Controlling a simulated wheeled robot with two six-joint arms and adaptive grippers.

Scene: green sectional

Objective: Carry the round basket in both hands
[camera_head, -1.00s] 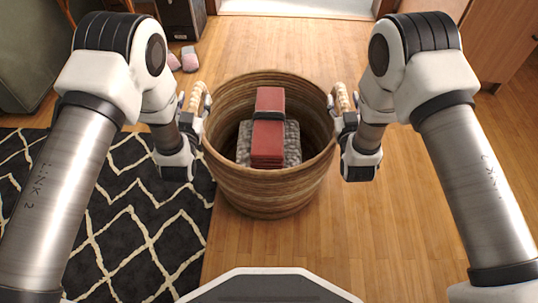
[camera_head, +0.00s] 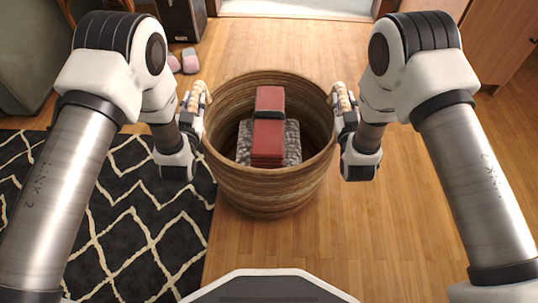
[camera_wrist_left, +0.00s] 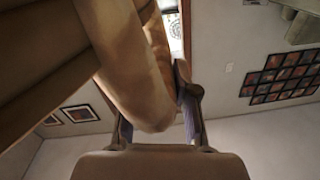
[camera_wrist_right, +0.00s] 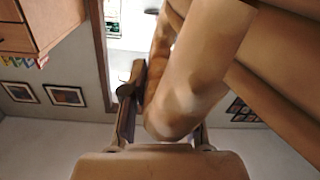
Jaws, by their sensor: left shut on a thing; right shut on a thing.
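The round woven basket (camera_head: 268,195) is upright in the middle of the head view, between my two arms. A red folded bundle with a dark band (camera_head: 269,130) lies in it on a grey speckled thing (camera_head: 292,143). My left gripper (camera_head: 198,100) is shut on the basket's left handle, a pale loop that fills the middle of the left wrist view (camera_wrist_left: 135,75). My right gripper (camera_head: 341,100) is shut on the right handle, which also shows in the right wrist view (camera_wrist_right: 195,80). The fingertips are partly hidden by the handles.
A dark rug with white zigzag lines (camera_head: 110,225) lies at the left. Pink slippers (camera_head: 190,62) and a dark box (camera_head: 182,18) are at the back left. A wooden cabinet (camera_head: 503,40) stands at the back right. The wooden floor to the right is clear.

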